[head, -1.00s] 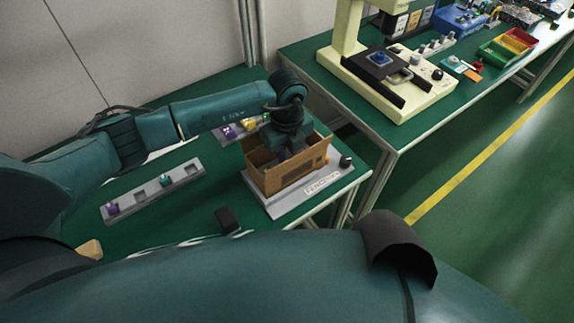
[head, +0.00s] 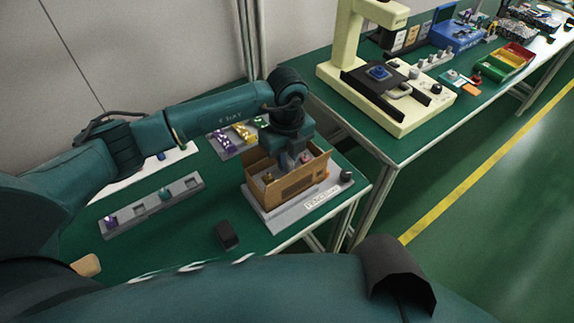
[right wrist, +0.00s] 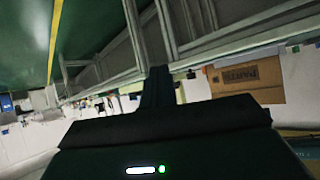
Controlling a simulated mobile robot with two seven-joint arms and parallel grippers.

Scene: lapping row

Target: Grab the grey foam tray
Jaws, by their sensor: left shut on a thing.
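A long grey slotted tray (head: 152,212) lies on the green table at the left of the head view, with a purple piece and a teal piece in it. It looks like the grey foam tray, but I cannot tell the material. My left gripper (head: 294,163) is apart from it, to the right, pointing down into an open cardboard box (head: 290,190). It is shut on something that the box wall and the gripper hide. Small pinkish-brown pieces show inside the box. My right gripper's fingertips are not in view.
The box stands on a grey scale-like base (head: 312,205) with a knob. A black block (head: 227,236) lies near the table's front edge. Behind the box, a grey tray (head: 222,143) holds purple and yellow pieces. A cream machine (head: 400,115) stands on the bench at right.

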